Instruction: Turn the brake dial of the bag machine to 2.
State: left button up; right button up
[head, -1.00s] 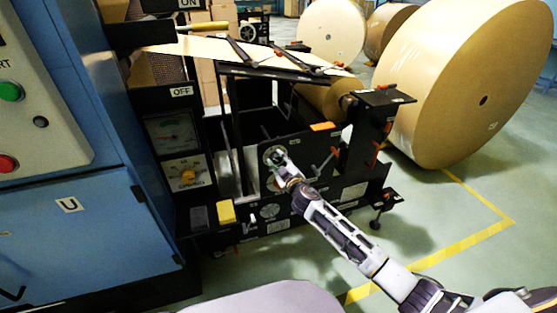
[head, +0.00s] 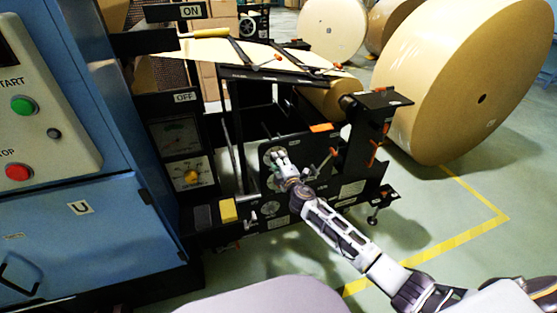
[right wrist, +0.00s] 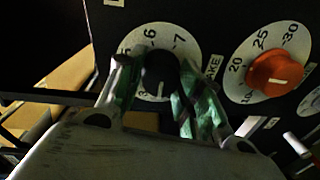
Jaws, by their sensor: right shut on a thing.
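The brake dial (right wrist: 160,72) is a black knob on a round white scale in the right wrist view. The figures 6 and 7 show above it, with others partly covered on the left; "AKE" of its label shows at the right. My right gripper (right wrist: 158,84) has one green-padded finger on each side of the knob and is shut on it. I cannot tell which figure the knob points to. In the head view my right gripper (head: 280,158) is at the dial on the black front panel of the bag machine (head: 318,140). My left gripper is not in view.
An orange knob (right wrist: 276,72) with its own scale sits close right of the brake dial. In the head view, an orange-handled lever (head: 327,158) stands right of my gripper. A blue cabinet (head: 90,240) fills the left; large paper rolls (head: 455,75) stand behind right.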

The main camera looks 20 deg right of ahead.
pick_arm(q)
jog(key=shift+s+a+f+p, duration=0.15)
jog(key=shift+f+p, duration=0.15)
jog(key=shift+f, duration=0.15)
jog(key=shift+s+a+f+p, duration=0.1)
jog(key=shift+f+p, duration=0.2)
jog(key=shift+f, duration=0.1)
pick_arm(e)
jog(key=shift+n+h, duration=0.3)
jog(key=shift+n, duration=1.6)
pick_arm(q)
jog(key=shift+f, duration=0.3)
pick_arm(e)
jog(key=o, duration=1)
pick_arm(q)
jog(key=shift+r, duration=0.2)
pick_arm(e)
jog(key=shift+o, duration=0.2)
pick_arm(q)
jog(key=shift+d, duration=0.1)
pick_arm(e)
jog(key=shift+s, duration=0.1)
jog(key=s, duration=1.1)
jog(key=shift+s+d+r, duration=0.15)
jog(key=shift+s+r, duration=0.25)
jog(key=shift+r, duration=0.05)
